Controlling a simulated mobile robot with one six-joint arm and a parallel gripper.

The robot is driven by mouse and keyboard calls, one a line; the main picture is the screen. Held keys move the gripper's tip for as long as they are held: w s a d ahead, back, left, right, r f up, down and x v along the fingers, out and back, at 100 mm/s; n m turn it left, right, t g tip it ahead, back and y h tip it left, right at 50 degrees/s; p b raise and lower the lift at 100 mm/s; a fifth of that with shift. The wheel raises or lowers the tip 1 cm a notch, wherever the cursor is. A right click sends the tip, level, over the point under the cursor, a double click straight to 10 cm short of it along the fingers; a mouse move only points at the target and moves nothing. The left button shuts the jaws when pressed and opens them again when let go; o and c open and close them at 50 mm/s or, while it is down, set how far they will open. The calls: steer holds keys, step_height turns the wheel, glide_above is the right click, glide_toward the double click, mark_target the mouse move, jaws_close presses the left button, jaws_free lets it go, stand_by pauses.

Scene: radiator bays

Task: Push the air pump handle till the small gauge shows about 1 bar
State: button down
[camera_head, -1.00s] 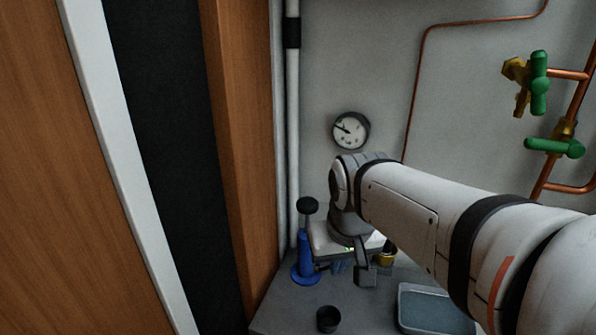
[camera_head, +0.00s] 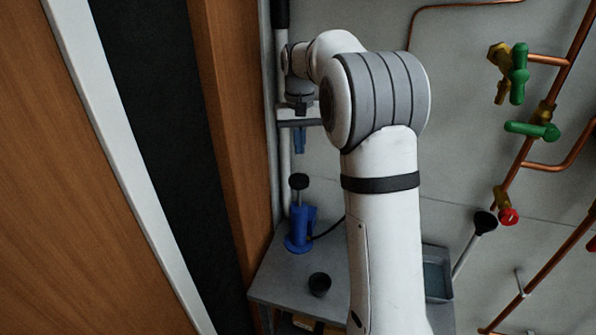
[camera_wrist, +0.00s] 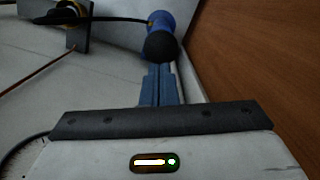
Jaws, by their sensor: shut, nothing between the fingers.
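No readable gauge face shows; the round wall gauge seen earlier is hidden behind my arm.
A small black cup (camera_head: 319,284) stands in front of the pump. A grey-blue tray (camera_head: 437,272) is partly behind my arm. A wooden panel (camera_head: 232,150) rises close on the left. A yellow fitting on a dark bracket (camera_wrist: 77,30) shows in the wrist view.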

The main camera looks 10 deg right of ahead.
mark_target(299, 176)
steer(key=shift+w+f, duration=0.2)
steer(key=shift+w, duration=0.3)
steer(key=shift+w+f, duration=0.2)
steer(key=shift+w, duration=0.25)
steer(key=shift+s+f, duration=0.1)
steer(key=shift+f, duration=0.75)
steer(key=f+b, duration=0.2)
steer(key=f, duration=0.1)
steer(key=f+b, duration=0.1)
steer(key=f, duration=0.1)
steer(key=shift+s+f, duration=0.15)
steer(key=shift+s, duration=0.15)
